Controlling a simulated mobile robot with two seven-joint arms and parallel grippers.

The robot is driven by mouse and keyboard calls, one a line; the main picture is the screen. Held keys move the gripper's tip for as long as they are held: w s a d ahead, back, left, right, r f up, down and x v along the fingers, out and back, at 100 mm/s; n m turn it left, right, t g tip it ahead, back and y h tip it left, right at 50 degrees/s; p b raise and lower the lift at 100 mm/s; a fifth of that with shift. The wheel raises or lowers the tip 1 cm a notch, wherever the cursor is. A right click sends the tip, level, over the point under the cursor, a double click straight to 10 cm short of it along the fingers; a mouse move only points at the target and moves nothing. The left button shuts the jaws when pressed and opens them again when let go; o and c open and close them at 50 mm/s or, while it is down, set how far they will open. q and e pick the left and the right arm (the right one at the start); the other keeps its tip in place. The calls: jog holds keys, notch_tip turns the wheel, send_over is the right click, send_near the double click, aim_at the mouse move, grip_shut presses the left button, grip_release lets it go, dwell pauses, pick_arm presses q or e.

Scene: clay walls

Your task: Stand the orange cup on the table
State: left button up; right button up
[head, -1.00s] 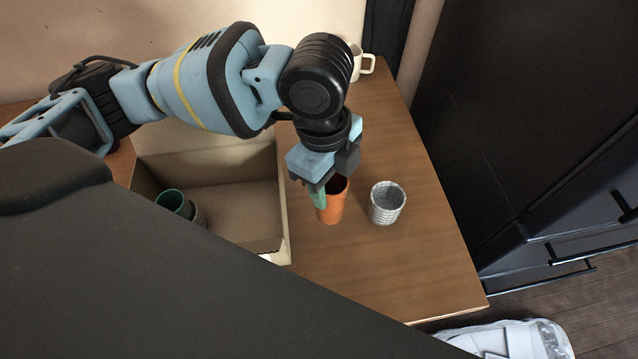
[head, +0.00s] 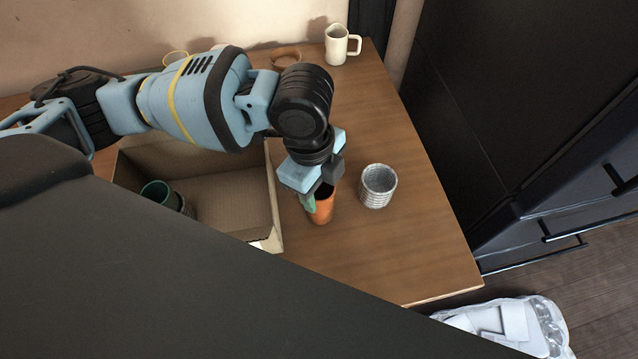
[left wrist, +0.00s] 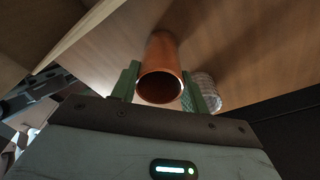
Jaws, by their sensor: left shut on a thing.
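The orange cup (head: 322,208) is at the right part of the wooden table (head: 400,245), mouth up and close to upright. My left gripper (head: 318,192) is shut on it, with green fingers at its rim and side. In the left wrist view the cup (left wrist: 160,85) sits between the two fingers (left wrist: 162,88), its round mouth facing the camera. The gripper hides part of the cup in the head view. I cannot tell for sure whether its base touches the table. My right gripper is not in view.
A ribbed grey cup (head: 378,187) stands close to the right of the orange cup. An open cardboard box (head: 235,195) to the left holds a green cup (head: 157,193). A cream mug (head: 336,46) stands at the back. The table's front right is clear.

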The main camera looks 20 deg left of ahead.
pick_arm(q)
jog(key=shift+f, duration=0.1)
jog(key=o, duration=1.3)
jog(key=shift+o, duration=0.4)
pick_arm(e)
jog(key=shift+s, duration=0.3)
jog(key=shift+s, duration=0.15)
pick_arm(q)
notch_tip(320, 180, up, 12)
jog(key=a+p, duration=0.1)
jog(key=p, duration=0.1)
jog(key=shift+w+a, duration=0.15)
jog(key=shift+a, duration=0.05)
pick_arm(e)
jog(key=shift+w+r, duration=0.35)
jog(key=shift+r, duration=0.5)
